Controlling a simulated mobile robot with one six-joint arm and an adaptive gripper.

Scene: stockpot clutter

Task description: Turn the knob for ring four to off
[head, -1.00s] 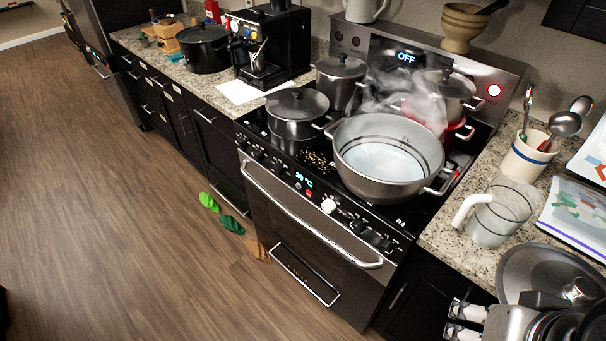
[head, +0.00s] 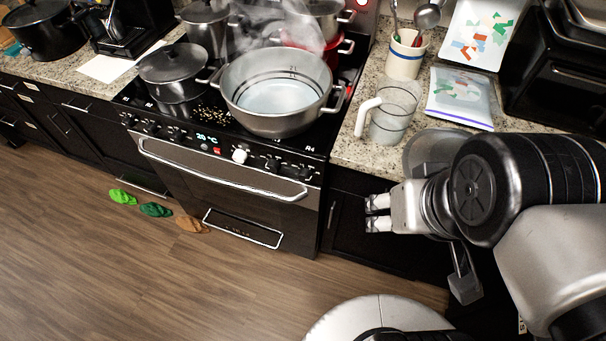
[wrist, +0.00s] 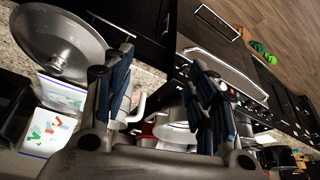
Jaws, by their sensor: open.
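The stove (head: 225,182) stands left of my arm, with its knobs along the front panel. A white knob (head: 239,155) is near the panel's middle, and dark knobs (head: 273,163) sit to its right. The label R4 (head: 308,149) shows on the cooktop's front right corner; the knob markings are too small to read. My gripper (head: 368,214) is open and empty, in front of the dark cabinet right of the stove, apart from the knobs. In the wrist view my gripper (wrist: 160,60) has its fingers spread, with the stove's oven handle (wrist: 222,62) beyond them.
A large pot (head: 275,115) of liquid covers the front right of the cooktop. A lidded pot (head: 172,65) stands left of it, with steam behind. A clear jug (head: 393,115) and utensil crock (head: 405,60) stand on the right counter.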

